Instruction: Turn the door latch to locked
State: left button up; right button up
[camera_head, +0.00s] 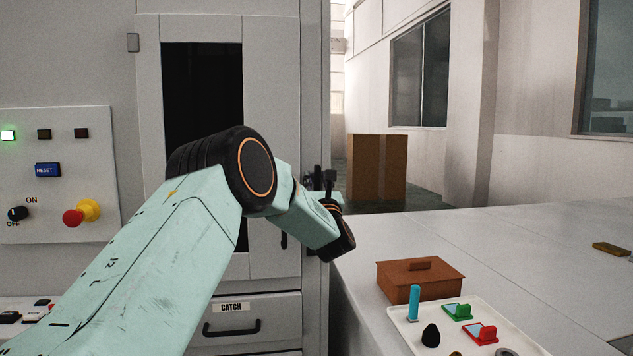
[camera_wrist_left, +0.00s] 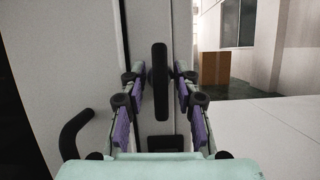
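My left gripper (camera_wrist_left: 159,77) is open, with one purple-padded finger on each side of the bar. Gaps show between the bar and both fingers, so it is not gripped. In the head view my left arm crosses the door, and the left gripper (camera_head: 322,182) is a small dark shape at the door's right edge, mostly hidden behind the wrist. My right gripper is in neither view.
A black door handle (camera_wrist_left: 75,132) stands left of the gripper. A control panel (camera_head: 60,140) with a red knob is on the left. The CATCH drawer (camera_head: 280,315) is below. A bench (camera_head: 520,240) with a brown box (camera_head: 420,280) and a tray (camera_head: 405,325) is on the right.

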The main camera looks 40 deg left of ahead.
pick_arm(q)
grip_shut()
